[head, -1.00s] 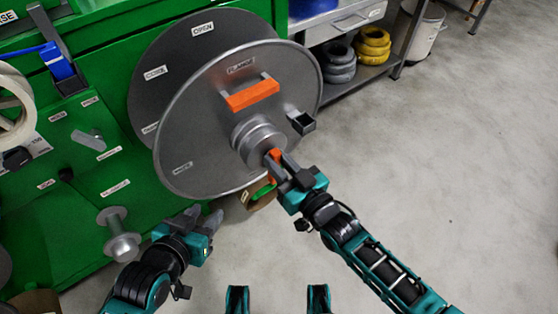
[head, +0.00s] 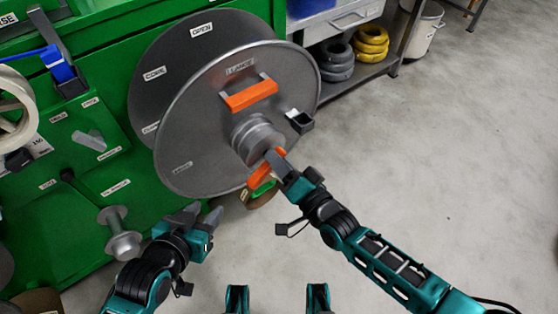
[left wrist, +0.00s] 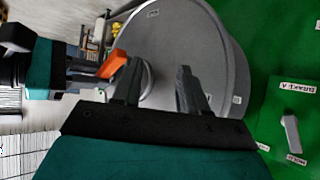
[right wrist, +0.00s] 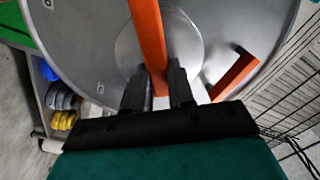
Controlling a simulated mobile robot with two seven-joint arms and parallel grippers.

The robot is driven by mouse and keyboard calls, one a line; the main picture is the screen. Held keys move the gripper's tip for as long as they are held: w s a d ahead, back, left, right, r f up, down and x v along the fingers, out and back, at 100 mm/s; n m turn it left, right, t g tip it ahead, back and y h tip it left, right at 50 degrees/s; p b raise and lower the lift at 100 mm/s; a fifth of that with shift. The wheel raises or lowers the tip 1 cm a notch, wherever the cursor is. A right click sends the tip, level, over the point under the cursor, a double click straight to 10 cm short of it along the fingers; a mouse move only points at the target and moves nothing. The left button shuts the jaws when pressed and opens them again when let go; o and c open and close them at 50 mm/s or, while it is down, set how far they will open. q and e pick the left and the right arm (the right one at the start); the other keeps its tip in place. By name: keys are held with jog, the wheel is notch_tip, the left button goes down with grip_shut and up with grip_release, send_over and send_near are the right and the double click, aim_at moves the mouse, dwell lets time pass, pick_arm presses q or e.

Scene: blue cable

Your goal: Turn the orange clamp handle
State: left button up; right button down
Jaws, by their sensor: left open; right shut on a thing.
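The orange clamp handle (head: 260,176) sits at the hub (head: 257,139) of the big grey reel flange (head: 200,140). It slants down to the left in the head view. My right gripper (head: 279,160) is shut on it; in the right wrist view the orange bar (right wrist: 150,45) runs between the fingers (right wrist: 160,90). The handle also shows in the left wrist view (left wrist: 115,63). My left gripper (head: 207,213) is open and empty below the reel. In the left wrist view its fingers (left wrist: 157,82) stand apart in front of the flange.
A second orange handle (head: 250,95) is fixed on the flange face, with a small dark bracket (head: 300,121) to its right. The green cabinet (head: 85,190) carries a grey spool-like knob (head: 120,236). Shelved coils (head: 371,42) stand at the back. The floor at right is clear.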

jog(key=shift+f+m+b, duration=0.2)
jog(key=shift+m+b, duration=0.8)
jog(key=shift+m, duration=2.5)
jog(key=c, duration=1)
grip_release()
jog(key=shift+o, duration=0.2)
jog(key=p+v, duration=0.1)
jog(key=v, duration=1.2)
